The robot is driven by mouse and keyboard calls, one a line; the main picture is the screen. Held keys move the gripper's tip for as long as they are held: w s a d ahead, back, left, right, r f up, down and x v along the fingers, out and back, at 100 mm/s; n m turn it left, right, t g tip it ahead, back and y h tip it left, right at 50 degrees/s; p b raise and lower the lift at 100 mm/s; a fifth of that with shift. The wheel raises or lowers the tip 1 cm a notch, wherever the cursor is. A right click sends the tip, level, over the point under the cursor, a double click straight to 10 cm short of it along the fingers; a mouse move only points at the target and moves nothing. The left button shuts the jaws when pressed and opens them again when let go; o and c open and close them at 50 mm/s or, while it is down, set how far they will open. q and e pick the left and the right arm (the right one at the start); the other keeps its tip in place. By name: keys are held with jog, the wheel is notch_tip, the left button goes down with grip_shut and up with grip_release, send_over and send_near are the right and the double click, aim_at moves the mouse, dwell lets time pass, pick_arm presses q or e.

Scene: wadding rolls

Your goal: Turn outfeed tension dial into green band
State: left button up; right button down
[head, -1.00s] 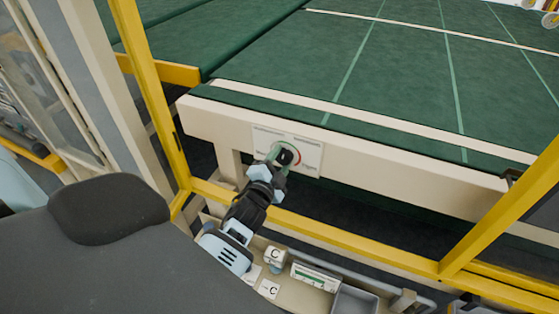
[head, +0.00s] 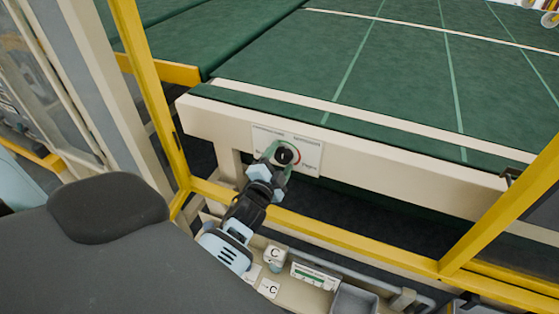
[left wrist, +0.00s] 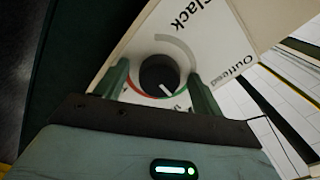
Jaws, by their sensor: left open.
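The outfeed tension dial (head: 285,155) is a round black knob on a white plate (head: 313,158) on the cream machine beam. In the left wrist view the dial (left wrist: 157,72) has a white pointer line aimed to the lower right. A grey arc runs above it and a red arc at its lower left. A little green shows at the lower right, partly hidden by a finger; I cannot tell whether the pointer is within it. My left gripper (head: 279,159) is open, with its green fingers on either side of the knob. My right gripper is not in view.
A yellow guard rail (head: 330,237) runs below the beam, with yellow posts left and right. Green conveyor belts (head: 400,75) lie behind.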

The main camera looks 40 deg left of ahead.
pick_arm(q)
jog(key=v, duration=0.8)
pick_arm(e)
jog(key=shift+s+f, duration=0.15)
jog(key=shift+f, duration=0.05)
pick_arm(q)
jog(key=shift+f, duration=0.1)
dwell(0.3)
